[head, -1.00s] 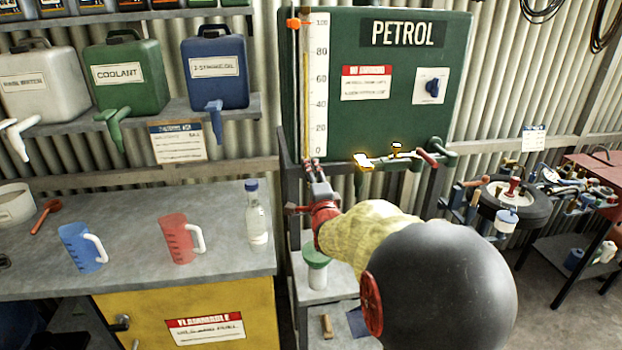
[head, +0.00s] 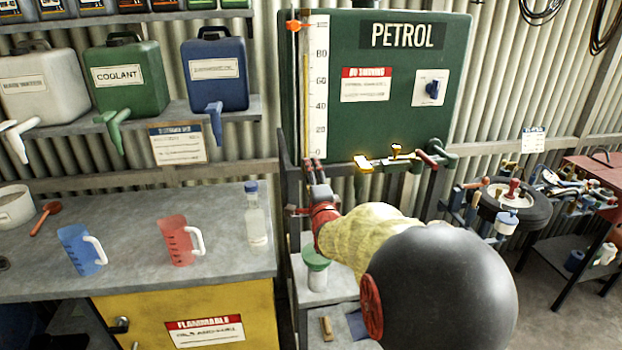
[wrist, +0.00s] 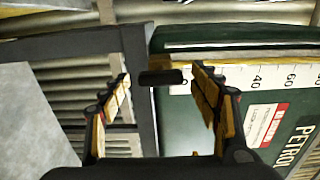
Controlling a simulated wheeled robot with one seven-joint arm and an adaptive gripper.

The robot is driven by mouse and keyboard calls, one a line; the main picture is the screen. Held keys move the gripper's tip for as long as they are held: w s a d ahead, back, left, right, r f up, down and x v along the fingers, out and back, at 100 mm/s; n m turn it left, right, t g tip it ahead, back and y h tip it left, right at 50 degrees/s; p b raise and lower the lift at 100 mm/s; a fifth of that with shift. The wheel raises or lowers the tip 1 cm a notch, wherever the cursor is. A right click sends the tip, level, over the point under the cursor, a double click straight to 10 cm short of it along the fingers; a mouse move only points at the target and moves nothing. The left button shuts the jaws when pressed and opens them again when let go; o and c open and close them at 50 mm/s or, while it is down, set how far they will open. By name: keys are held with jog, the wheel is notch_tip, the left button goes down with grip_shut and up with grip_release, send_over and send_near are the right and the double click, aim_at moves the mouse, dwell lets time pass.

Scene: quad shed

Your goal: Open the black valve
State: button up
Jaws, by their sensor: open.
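My gripper (head: 314,163) is open and empty just below and in front of the lower left corner of the green petrol tank (head: 350,130). Its two parted fingers show in the wrist view (wrist: 162,82). A small black bar (wrist: 160,77) shows between them there; I cannot tell whether it is the black valve's handle or how far off it is. A dark knob (head: 432,88) sits on a white plate on the tank's front, well right of my gripper. Yellow (head: 363,163), brass (head: 397,150) and red (head: 427,158) handles line the pipe under the tank.
A grey workbench (head: 140,240) on the left carries a blue jug (head: 78,250), a red jug (head: 178,242) and a bottle (head: 256,215). A green funnel (head: 315,258) stands below my gripper. A tyre (head: 515,207) is at the right.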

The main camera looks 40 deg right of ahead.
jog(key=shift+s, duration=0.1)
jog(key=v, duration=1.2)
dwell(0.4)
notch_tip(320, 180, down, 11)
jog(key=s+n+g+y, duration=0.2)
jog(key=s+n+g, duration=0.15)
jog(key=n, duration=0.25)
jog(key=s+a+f+n+g+y, duration=0.3)
jog(key=s+a+f+n+g, duration=0.15)
jog(key=a+n, duration=0.3)
jog(key=s+a+r+n+y, duration=0.2)
jog(key=s+a+r+n, duration=0.2)
jog(key=a, duration=0.7)
jog(key=s+a+r+n+g+y, duration=0.1)
jog(key=s+a+r+n+y, duration=0.1)
jog(key=s+a+r+n, duration=0.2)
jog(key=s+a+n, duration=0.3)
jog(key=a, duration=0.4)
jog(key=shift+r+g+y, duration=0.3)
jog(key=shift+r, duration=0.1)
